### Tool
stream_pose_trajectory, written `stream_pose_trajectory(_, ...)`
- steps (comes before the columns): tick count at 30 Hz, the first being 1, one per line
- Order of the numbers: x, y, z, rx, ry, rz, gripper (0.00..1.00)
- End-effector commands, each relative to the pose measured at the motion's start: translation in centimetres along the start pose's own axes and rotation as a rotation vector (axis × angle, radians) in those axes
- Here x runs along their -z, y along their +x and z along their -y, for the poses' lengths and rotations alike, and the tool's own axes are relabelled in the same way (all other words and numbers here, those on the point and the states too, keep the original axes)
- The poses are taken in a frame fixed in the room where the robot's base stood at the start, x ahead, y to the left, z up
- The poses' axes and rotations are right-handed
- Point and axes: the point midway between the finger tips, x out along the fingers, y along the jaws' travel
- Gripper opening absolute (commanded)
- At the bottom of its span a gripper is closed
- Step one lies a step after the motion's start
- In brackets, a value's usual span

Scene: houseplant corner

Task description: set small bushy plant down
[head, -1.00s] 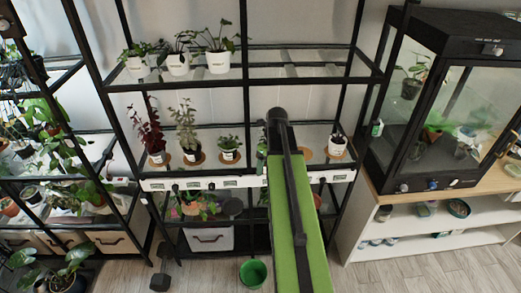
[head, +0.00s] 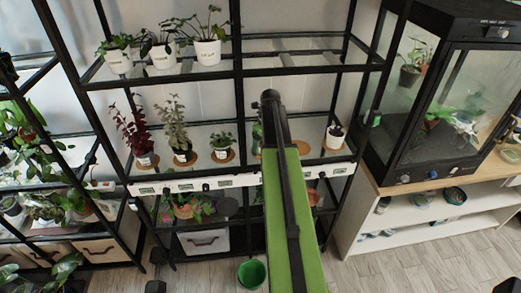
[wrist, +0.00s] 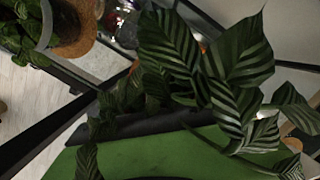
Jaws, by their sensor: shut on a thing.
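The small bushy plant (wrist: 185,60) fills the middle and right of the wrist view, with broad dark green leaves striped paler green. My gripper (wrist: 150,126) is shut on it, with the fingers and the grip point mostly hidden by leaves. The plant's pot is not visible. In the head view my green arm reaches toward the rack's middle shelf (head: 225,168), hiding my gripper and most of the plant. A little green foliage shows just left of the arm. I cannot tell whether the pot touches the shelf.
On the middle shelf stand a red-leaved plant (head: 136,132), a pale bushy plant (head: 178,130), a small green plant (head: 221,146) and, right of my arm, another potted plant (head: 336,135). An empty-looking cork mat (head: 303,147) lies beside my arm. Rack posts and the upper shelf hem the space.

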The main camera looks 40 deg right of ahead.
Motion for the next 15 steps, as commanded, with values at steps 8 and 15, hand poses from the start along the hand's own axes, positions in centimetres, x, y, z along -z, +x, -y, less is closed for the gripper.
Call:
stream_pose_trajectory(8,-0.14,0.21,-0.18,0.000,-0.003,0.000,0.29)
stream_pose_trajectory(15,-0.15,0.09,-0.18,-0.001,-0.003,0.000,0.97)
